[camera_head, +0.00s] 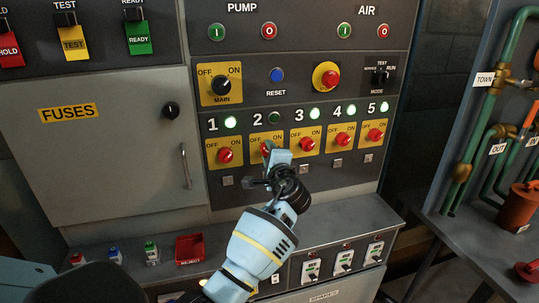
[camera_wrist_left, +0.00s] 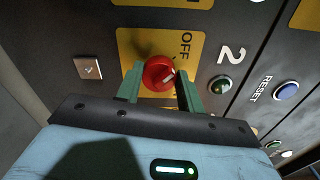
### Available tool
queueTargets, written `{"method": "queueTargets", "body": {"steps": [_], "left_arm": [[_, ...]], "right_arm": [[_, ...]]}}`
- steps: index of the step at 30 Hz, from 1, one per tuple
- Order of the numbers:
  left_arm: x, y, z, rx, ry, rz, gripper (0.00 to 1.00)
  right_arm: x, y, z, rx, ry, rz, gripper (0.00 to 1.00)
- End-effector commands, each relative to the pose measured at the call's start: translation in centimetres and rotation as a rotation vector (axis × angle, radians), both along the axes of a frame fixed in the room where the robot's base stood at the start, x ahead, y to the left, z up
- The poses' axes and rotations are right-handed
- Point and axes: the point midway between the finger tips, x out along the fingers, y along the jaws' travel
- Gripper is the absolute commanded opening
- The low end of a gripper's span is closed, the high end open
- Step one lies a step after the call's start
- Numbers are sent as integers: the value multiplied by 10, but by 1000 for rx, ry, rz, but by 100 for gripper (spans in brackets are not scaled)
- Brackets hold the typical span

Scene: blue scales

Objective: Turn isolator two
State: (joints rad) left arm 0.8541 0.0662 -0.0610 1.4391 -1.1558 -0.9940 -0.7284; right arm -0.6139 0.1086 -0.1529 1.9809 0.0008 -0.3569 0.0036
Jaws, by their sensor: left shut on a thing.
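Isolator two is a red rotary knob (camera_wrist_left: 158,73) on a yellow OFF/ON plate, below the number 2. In the left wrist view its white mark points up and right, roughly toward the OFF lettering. The lamp two (camera_head: 274,117) above it looks dark green and unlit. My left gripper (camera_wrist_left: 160,88) has its green fingers on both sides of the knob and is shut on it. In the head view the gripper (camera_head: 268,160) covers most of plate two, and only a little of the knob (camera_head: 266,147) shows. My right gripper is not in view.
Knob one (camera_head: 225,155) and knob three (camera_head: 307,144) sit close on either side, with lit lamps above. The blue reset button (camera_head: 277,75) and main switch (camera_head: 221,86) are higher. A fuses door (camera_head: 110,150) is at left. A ledge with a red tray (camera_head: 189,249) lies below.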

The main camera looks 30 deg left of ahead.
Motion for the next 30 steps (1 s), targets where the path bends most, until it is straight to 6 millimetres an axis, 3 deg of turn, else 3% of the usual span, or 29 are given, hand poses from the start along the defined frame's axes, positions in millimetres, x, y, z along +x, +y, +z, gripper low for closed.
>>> {"method": "queueTargets", "body": {"steps": [11,12,16,25,30], "left_arm": [[0,-1,-1,-6,-4,-1,15],[0,-1,-1,-6,-4,-1,41],[0,-1,-1,-6,-4,-1,58],[-1,-1,0,-4,-3,-1,59],[-10,-14,-1,-6,-3,-3,59]], "right_arm": [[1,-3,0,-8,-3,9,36],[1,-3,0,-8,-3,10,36],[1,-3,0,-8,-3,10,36],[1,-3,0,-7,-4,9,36],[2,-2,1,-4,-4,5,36]]}}
